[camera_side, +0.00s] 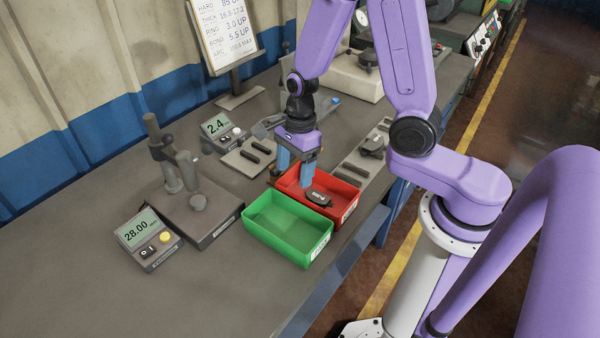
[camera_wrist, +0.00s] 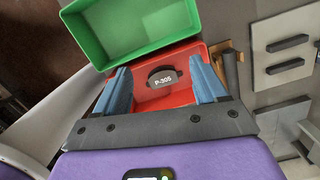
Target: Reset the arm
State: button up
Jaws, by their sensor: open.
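My gripper (camera_side: 297,168) is over the red bin (camera_side: 345,199), pointing down. In the wrist view, its two blue fingers (camera_wrist: 158,90) stand wide apart with nothing between them. A dark brake shoe (camera_side: 319,198) lies in the red bin. It also shows in the wrist view (camera_wrist: 163,79), with a label reading P-305, beyond the fingertips. I cannot tell how high the fingertips are above the bin floor.
An empty green bin (camera_side: 289,229) stands beside the red bin. A gauge stand (camera_side: 187,196) and a display reading 28.00 (camera_side: 147,237) are to the left. A display reading 2.4 (camera_side: 222,131) and plates with dark bars (camera_side: 250,157) are behind. The front left table is clear.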

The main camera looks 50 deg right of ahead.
jog(key=s+r+n, duration=0.4)
jog(key=s+n, duration=0.2)
jog(key=n, duration=0.5)
jog(key=s+r+n, duration=0.4)
jog(key=s+n, duration=0.2)
jog(key=n, duration=0.5)
jog(key=s+r+n+h, duration=0.1)
jog(key=s+r+n, duration=0.2)
jog(key=s+n, duration=0.3)
jog(key=shift+s+d+r+n, duration=0.35)
jog(key=shift+r+n, duration=0.05)
jog(key=shift+n, duration=2.1)
